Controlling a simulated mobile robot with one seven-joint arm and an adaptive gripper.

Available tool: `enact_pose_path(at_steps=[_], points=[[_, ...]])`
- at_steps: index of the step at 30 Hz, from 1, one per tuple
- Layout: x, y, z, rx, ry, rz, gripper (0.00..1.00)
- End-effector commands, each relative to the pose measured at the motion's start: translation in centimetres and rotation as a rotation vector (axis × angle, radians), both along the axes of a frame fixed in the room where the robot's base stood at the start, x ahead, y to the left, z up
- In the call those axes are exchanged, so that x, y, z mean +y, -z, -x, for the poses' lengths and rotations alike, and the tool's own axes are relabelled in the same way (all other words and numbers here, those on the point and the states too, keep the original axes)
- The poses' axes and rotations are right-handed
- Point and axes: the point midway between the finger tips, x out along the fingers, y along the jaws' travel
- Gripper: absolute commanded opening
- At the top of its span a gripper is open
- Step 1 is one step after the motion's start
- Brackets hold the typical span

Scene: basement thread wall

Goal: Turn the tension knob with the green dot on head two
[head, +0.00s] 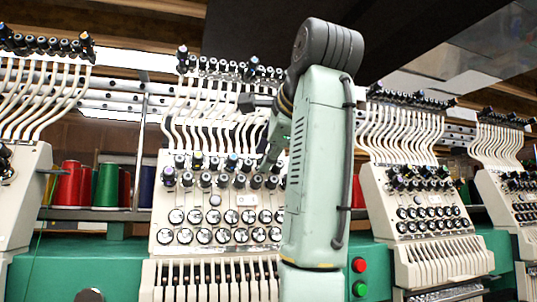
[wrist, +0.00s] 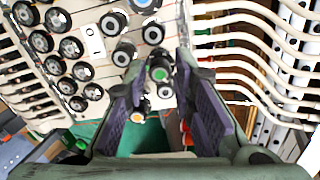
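The black tension knob with the green dot (wrist: 159,73) shows in the wrist view between the tips of my gripper (wrist: 161,80). The two dark padded fingers are apart, one on each side of the knob, with a gap visible; I cannot tell how deep the knob sits between them. In the head view my gripper (head: 274,145) reaches the upper right knobs of the embroidery head (head: 172,243) behind my arm. My arm covers the right part of that head, and the green dot cannot be made out there.
White thread tubes (wrist: 255,72) run beside the right finger. Another head (head: 425,215) stands to the right. Red thread cones (head: 68,184) stand left.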

Motion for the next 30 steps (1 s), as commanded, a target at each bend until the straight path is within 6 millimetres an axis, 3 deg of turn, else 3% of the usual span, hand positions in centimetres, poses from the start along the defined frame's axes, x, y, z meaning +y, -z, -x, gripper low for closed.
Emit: enact_pose_path(at_steps=[5,22,30], points=[[0.02,0.0,0.0,0.0,-0.001,0.0,0.38],[0.01,-0.02,-0.01,-0.006,-0.008,0.018,0.38],[-0.17,-0.22,-0.08,-0.092,-0.112,0.289,0.38]])
